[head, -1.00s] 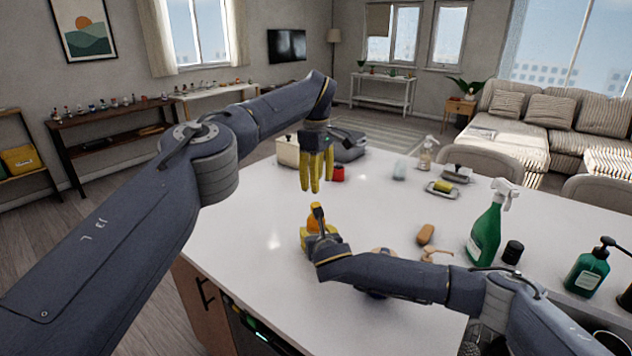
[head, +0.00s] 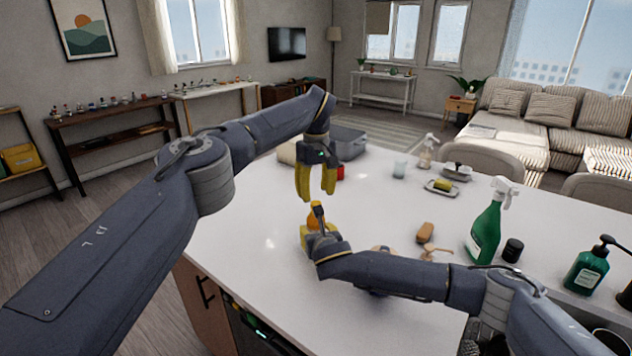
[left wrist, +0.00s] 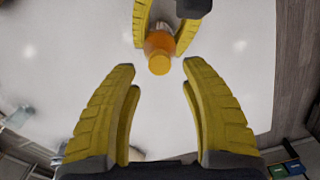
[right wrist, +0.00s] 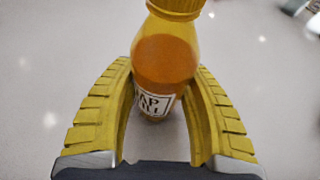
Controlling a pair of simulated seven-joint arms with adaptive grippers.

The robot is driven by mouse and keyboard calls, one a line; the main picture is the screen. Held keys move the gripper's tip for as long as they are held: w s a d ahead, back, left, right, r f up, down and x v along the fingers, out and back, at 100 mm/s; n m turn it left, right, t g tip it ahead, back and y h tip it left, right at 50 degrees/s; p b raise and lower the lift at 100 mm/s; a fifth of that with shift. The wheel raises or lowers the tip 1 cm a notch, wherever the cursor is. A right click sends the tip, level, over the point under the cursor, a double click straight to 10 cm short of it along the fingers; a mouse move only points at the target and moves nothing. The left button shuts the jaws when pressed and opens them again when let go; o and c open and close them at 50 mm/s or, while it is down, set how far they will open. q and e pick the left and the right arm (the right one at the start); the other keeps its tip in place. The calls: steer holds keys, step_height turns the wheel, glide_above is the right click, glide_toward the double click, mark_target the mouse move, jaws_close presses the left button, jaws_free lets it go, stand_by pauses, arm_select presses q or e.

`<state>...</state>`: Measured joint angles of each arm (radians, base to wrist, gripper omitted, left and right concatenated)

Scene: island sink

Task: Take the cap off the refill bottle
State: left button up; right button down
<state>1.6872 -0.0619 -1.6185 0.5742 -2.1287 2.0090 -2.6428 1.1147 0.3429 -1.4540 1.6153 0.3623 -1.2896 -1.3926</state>
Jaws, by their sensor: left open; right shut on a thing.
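The refill bottle (right wrist: 165,60) is clear with orange liquid and a white label, upright on the white counter. Its ribbed yellow-orange cap (right wrist: 177,6) is on its top. In the left wrist view the cap (left wrist: 159,65) shows from above, ahead of the fingertips. My right gripper (right wrist: 165,75) is shut around the bottle's body; in the head view the right gripper (head: 312,238) largely hides the bottle (head: 314,218). My left gripper (head: 317,198) is open and empty, pointing down just above the cap. Its yellow fingers (left wrist: 158,75) are wide apart, with nothing between them.
A green spray bottle (head: 486,232), a black jar (head: 513,251), a brown brush (head: 425,232) and a green pump bottle (head: 587,272) stand to the right. A soap dish (head: 442,188) lies farther back. The counter (head: 245,240) left of the bottle is clear.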

mark_target(316, 202)
arm_select(q)
steer(key=shift+f, duration=2)
arm_select(e)
steer(key=shift+f, duration=0.1)
arm_select(q)
steer(key=shift+c, duration=0.3)
jaws_close()
